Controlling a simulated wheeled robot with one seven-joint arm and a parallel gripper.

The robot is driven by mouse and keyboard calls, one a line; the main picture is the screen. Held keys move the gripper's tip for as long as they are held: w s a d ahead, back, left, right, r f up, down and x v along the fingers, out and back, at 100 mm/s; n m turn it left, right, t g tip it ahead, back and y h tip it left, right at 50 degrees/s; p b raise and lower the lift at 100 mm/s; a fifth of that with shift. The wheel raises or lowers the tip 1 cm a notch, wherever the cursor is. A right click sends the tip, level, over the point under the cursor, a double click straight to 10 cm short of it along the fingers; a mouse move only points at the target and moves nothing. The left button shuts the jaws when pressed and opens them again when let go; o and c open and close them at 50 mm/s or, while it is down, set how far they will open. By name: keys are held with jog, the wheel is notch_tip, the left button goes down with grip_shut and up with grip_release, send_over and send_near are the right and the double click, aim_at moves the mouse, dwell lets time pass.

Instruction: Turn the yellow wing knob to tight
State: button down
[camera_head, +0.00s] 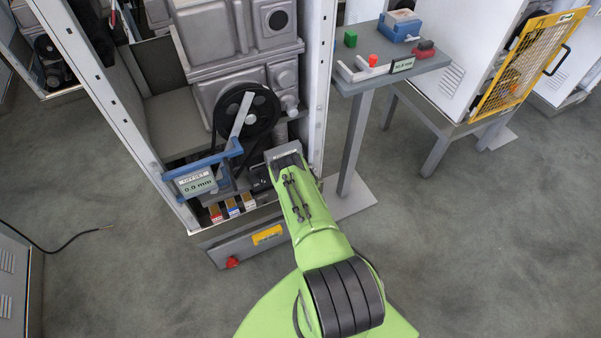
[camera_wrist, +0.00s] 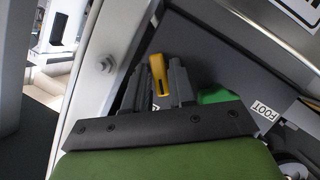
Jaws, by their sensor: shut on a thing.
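The yellow wing knob (camera_wrist: 157,73) shows in the wrist view between the two dark fingers of my gripper (camera_wrist: 159,78). The fingers are shut on its wing, one on each side. Its base and any tight mark are hidden by the fingers and the gripper body. In the head view my gripper (camera_head: 284,160) reaches into the lower right of the open machine frame, and the knob is hidden there.
A green part (camera_wrist: 216,96) sits close right of the fingers, near a FOOT label (camera_wrist: 265,112). A white frame post (camera_wrist: 108,62) with a bolt stands left. In the head view, a black pulley (camera_head: 262,112) and an offset display (camera_head: 197,184) are left of my gripper.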

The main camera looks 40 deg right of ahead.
jog(key=m+y+p, duration=0.1)
jog(key=m+y, duration=0.1)
jog(key=m, duration=0.1)
jog(key=shift+d+r, duration=0.1)
jog(key=shift+s+d+m+y+p, duration=0.1)
jog(key=shift+m+y+p, duration=0.65)
jog(key=shift+m, duration=0.35)
jog(key=c, duration=1.1)
grip_release()
jog(key=shift+t, duration=0.3)
jog(key=p+v, duration=0.4)
jog(key=v, duration=1.1)
jog(key=shift+s, duration=0.3)
